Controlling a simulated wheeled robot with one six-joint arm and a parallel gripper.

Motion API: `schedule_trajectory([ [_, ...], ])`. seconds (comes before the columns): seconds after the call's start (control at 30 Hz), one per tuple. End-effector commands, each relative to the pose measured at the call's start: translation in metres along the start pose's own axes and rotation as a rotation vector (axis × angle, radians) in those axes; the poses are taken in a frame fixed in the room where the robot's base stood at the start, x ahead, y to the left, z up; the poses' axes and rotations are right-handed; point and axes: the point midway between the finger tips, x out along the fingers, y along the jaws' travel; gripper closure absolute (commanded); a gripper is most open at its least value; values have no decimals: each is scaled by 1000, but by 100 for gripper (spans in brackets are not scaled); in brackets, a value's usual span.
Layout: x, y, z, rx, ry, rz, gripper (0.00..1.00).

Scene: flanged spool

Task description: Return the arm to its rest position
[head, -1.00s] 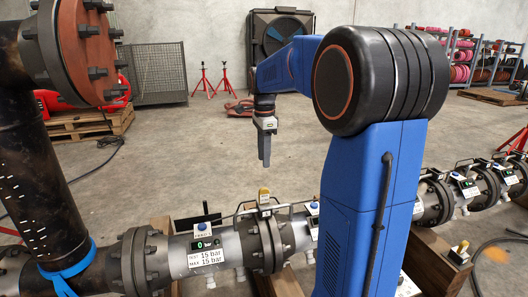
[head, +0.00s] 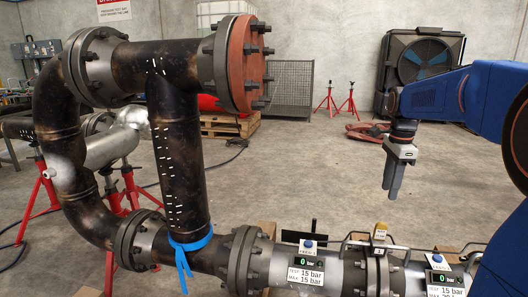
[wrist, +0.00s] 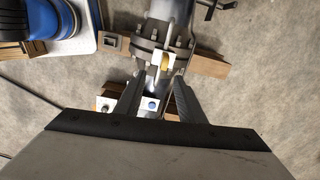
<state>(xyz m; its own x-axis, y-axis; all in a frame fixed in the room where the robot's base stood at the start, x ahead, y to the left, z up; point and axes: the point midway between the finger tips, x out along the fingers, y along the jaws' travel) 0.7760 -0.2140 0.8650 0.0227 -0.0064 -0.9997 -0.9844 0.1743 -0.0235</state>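My gripper (head: 392,192) hangs from my blue arm, pointing down, at the right of the head view. Its two fingers stand apart with nothing between them. In the wrist view the open fingers (wrist: 158,80) frame part of the flanged spool line below, with a gap of air to it.
A tall dark pipe (head: 180,150) with a red-brown blind flange (head: 246,62) rises left of my gripper. A blue strap (head: 190,243) is tied round its foot. A large fan (head: 425,62), red stands and a wire cage (head: 286,90) stand behind. Open concrete floor lies between.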

Motion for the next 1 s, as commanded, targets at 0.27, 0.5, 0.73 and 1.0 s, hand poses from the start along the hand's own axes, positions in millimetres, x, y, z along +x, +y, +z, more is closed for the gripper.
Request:
schedule_trajectory([
  [0.27, -4, 75, 37, -386, 19, -88, 64],
  [0.5, 7, 141, 61, -737, 57, -162, 64],
  [0.73, 28, 202, 77, -1070, 111, -229, 64],
  [1.0, 63, 268, 88, -1449, 199, -302, 64],
])
